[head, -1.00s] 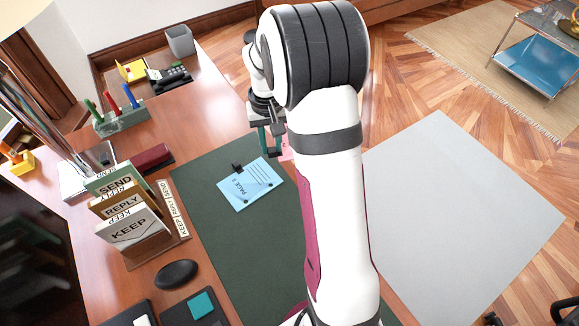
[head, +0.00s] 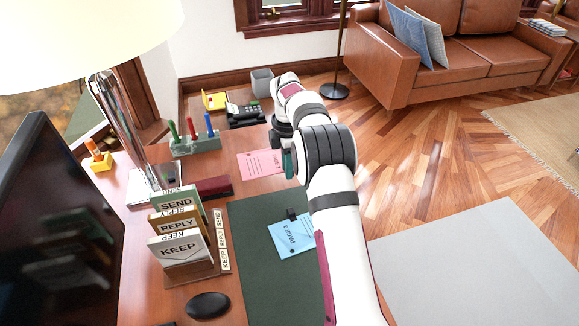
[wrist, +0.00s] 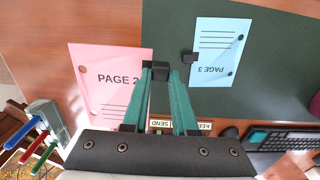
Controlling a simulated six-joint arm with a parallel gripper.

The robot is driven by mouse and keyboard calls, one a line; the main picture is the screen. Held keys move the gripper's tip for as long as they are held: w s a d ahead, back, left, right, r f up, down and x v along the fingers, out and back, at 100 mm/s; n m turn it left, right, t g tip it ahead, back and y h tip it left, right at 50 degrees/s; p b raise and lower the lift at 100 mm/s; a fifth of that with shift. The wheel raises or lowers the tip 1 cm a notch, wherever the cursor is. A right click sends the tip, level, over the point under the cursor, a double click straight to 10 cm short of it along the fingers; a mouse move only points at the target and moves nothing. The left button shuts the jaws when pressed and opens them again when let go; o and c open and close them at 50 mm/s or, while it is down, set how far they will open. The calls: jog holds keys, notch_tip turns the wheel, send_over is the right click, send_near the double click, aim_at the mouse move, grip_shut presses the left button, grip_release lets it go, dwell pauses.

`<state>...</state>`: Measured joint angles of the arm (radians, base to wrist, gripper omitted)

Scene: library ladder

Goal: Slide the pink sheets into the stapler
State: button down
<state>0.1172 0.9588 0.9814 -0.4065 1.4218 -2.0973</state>
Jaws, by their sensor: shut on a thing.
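The pink sheets (head: 258,163), marked PAGE 2, are over the bare wood left of my gripper in the head view. In the wrist view the pink sheets (wrist: 105,95) lie left of my fingers. My gripper (wrist: 160,70) is shut on their right edge; its green fingers meet there. In the head view my gripper (head: 288,163) is partly hidden by my arm. A long, low, dark red thing (head: 214,187), which looks like the stapler, sits on the desk, left of and nearer than the sheets. I cannot make it out in the wrist view.
A blue sheet (head: 291,236) marked PAGE 3 lies on the green mat (head: 255,275) with a black clip (head: 291,213). The letter sorter (head: 180,250) stands left of the mat. A pen holder (head: 195,143) and a phone (head: 245,115) stand farther back.

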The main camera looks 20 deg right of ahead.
jog(key=shift+f, duration=2.55)
jog(key=shift+a+f, duration=0.25)
jog(key=shift+f, duration=0.55)
jog(key=shift+a+f, duration=0.2)
jog(key=shift+f, duration=0.55)
jog(key=shift+a+f, duration=0.25)
jog(key=shift+f, duration=0.55)
jog(key=shift+a+r, duration=0.1)
jog(key=shift+a, duration=2.9)
jog(key=c, duration=0.6)
grip_release()
jog(key=shift+r, duration=3.5)
